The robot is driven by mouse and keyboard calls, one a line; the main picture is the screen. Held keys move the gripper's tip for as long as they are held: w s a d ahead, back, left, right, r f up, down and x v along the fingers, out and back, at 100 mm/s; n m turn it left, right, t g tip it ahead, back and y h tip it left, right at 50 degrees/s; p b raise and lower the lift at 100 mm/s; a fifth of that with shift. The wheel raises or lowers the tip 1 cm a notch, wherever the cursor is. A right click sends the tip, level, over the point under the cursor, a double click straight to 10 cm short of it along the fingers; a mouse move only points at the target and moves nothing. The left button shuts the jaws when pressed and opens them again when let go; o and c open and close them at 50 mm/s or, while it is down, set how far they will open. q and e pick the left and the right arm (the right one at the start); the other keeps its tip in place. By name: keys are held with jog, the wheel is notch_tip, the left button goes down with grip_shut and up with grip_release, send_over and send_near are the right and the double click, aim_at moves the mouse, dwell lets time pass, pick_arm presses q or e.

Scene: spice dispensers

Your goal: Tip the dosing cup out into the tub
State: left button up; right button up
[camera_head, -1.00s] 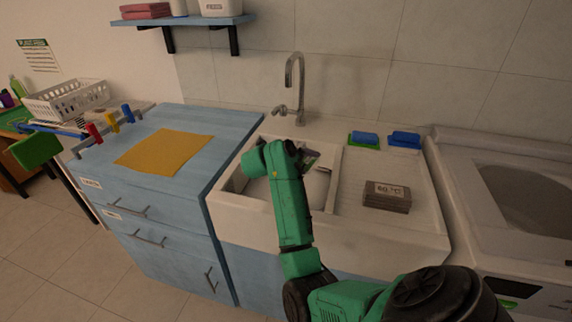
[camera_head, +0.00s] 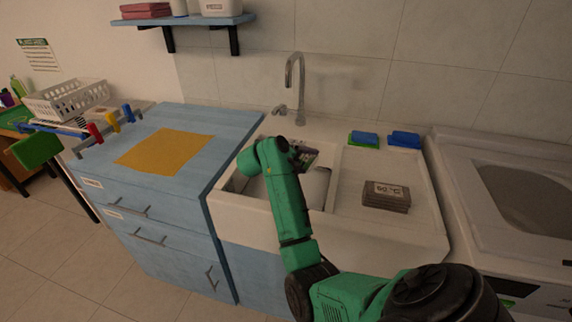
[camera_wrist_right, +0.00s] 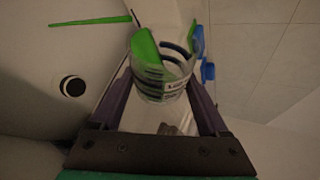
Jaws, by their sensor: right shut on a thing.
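My right gripper (camera_wrist_right: 158,95) is shut on a clear dosing cup (camera_wrist_right: 163,92) with dark bands and a white label. Something bright green shows at the cup's mouth, and the cup sits between the two purple fingers. In the head view my right gripper (camera_head: 305,155) is over the white tub (camera_head: 232,205), mostly hidden behind my green wrist, and the cup is hard to make out there. The tub's pale inside and dark round drain (camera_wrist_right: 72,86) show in the wrist view. A thin green strip (camera_wrist_right: 90,20) shows beyond the cup; I cannot tell what it is. My left gripper is not in view.
A tap (camera_head: 294,80) stands behind the tub. A grey-brown stack (camera_head: 386,196) and blue and green sponges (camera_head: 364,139) lie on the drainboard at right. A yellow cloth (camera_head: 165,149) lies on the blue cabinet at left.

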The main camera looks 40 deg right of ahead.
jog(key=shift+w+a+r+n+g+h+p, duration=0.3)
jog(key=shift+w+r+n+g+p, duration=0.25)
jog(key=shift+w+p, duration=0.2)
dwell(0.8)
jog(key=shift+w+r+n+g+h+p, duration=0.25)
jog(key=shift+r+n+g+h+p, duration=0.2)
jog(key=shift+n, duration=0.2)
dwell(1.1)
